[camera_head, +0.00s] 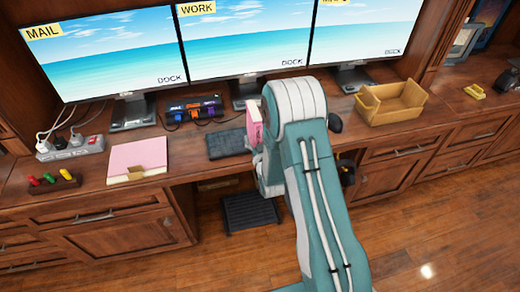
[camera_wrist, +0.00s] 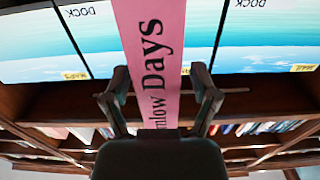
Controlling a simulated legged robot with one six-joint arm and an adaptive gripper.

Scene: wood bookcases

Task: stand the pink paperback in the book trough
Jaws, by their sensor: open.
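The pink paperback (camera_head: 254,126) is upright beside my arm near the middle of the desk in the head view; whether its base touches the desk cannot be told. Its spine, lettered "nlow Days" in part, fills the middle of the wrist view (camera_wrist: 160,30). My gripper (camera_wrist: 159,74) is open, with one finger on each side of the spine; the head view hides it behind my arm. The tan book trough (camera_head: 368,101) stands on the desk to the right of my arm, open at the top, and looks empty.
A dark keyboard (camera_head: 229,143) lies left of the paperback. A flat pink folder (camera_head: 128,158) with a small tan block, a power strip (camera_head: 70,148) and a rack of coloured handles (camera_head: 45,182) are further left. Monitors (camera_head: 240,40) line the back.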

